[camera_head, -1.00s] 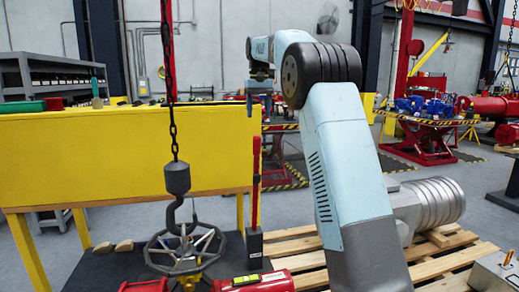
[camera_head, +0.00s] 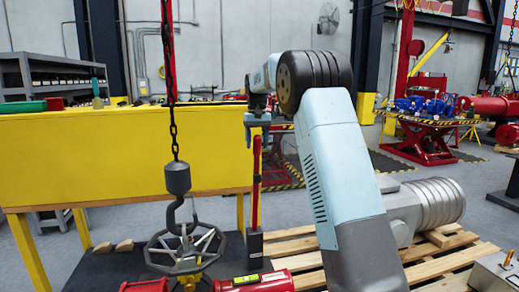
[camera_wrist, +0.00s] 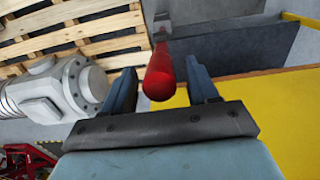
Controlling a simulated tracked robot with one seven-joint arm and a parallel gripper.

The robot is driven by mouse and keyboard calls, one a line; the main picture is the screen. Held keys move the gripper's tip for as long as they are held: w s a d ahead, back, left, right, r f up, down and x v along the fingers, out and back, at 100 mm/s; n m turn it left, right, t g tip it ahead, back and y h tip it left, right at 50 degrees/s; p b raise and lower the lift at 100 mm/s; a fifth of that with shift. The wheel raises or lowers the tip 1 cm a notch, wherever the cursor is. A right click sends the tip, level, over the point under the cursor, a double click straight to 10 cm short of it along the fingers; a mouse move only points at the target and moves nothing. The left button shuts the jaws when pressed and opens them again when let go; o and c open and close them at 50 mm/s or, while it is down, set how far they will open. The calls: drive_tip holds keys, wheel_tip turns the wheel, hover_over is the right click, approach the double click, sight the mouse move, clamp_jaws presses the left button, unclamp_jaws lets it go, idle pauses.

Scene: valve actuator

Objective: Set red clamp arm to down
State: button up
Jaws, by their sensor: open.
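The red clamp arm (camera_head: 256,185) stands upright on a dark grey bracket (camera_head: 254,248), right of the handwheel in the head view. In the wrist view its rounded red end (camera_wrist: 160,76) lies between my two fingers, with a visible space on each side. My gripper (camera_head: 257,135) is at the top of the red arm in the head view; its fingers (camera_wrist: 161,80) are open in the wrist view. The grey base of the clamp is partly visible beyond the red end in the wrist view.
A dark hook (camera_head: 178,185) on a chain hangs over the handwheel (camera_head: 186,248), left of the clamp. A yellow-sided table (camera_head: 110,155) stands behind. Wooden pallets (camera_head: 440,258) lie on the right. Red cylinders (camera_head: 252,284) sit low in front.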

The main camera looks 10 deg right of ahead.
drive_tip(key=shift+f, duration=1.45)
clamp_jaws()
